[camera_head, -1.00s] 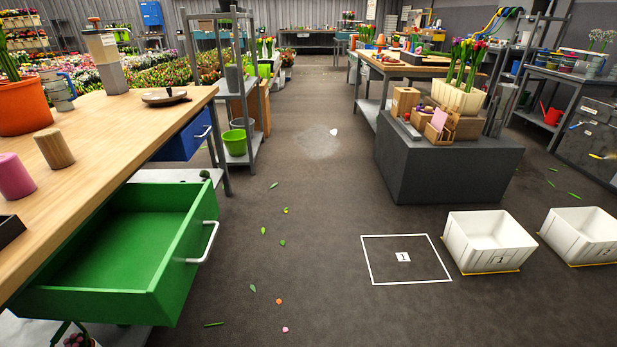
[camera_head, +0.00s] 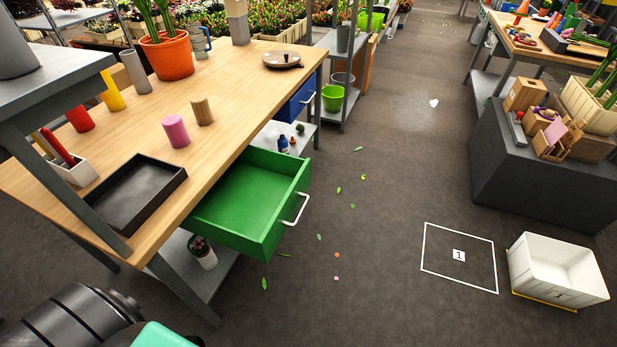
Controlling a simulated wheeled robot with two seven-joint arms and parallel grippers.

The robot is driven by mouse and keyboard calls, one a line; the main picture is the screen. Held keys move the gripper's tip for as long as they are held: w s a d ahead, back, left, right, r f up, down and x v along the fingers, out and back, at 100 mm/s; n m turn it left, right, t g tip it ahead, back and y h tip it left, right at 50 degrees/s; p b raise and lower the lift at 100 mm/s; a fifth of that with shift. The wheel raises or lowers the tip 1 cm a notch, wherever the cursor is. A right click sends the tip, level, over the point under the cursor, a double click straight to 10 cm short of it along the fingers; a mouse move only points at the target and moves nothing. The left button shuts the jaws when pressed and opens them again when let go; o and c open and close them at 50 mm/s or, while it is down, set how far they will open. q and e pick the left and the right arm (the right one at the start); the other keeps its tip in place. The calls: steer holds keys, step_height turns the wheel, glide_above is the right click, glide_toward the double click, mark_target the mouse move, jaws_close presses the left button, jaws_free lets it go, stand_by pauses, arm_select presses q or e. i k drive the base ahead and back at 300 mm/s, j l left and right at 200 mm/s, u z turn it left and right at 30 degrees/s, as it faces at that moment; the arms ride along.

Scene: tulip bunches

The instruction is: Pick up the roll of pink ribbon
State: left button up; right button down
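A pink cylinder (camera_head: 175,131), which looks like the roll of pink ribbon, stands upright on the wooden workbench (camera_head: 225,85), behind the open green drawer. A brown roll (camera_head: 202,111) stands just right of it, apart. A red roll (camera_head: 80,118) and a yellow roll (camera_head: 112,92) stand further left. Part of my own arm shows at the bottom left, well short of the bench top. No gripper fingers show.
The green drawer (camera_head: 284,207) sticks out from the bench over the floor. A black tray (camera_head: 178,183) lies at the bench's near edge. A grey metal shelf (camera_head: 60,75) overhangs the left. An orange pot (camera_head: 167,57) stands behind. The floor right of the drawer is mostly clear.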

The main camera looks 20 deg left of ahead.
mark_target(175, 127)
steer(key=u, duration=1.75)
steer(key=i+l+u, duration=0.15)
steer(key=l+u, duration=0.15)
steer(key=i+l+u, duration=0.1)
steer(key=l+u, duration=0.2)
steer(key=l, duration=0.25)
steer(key=l+u, duration=0.3)
steer(key=l, duration=0.15)
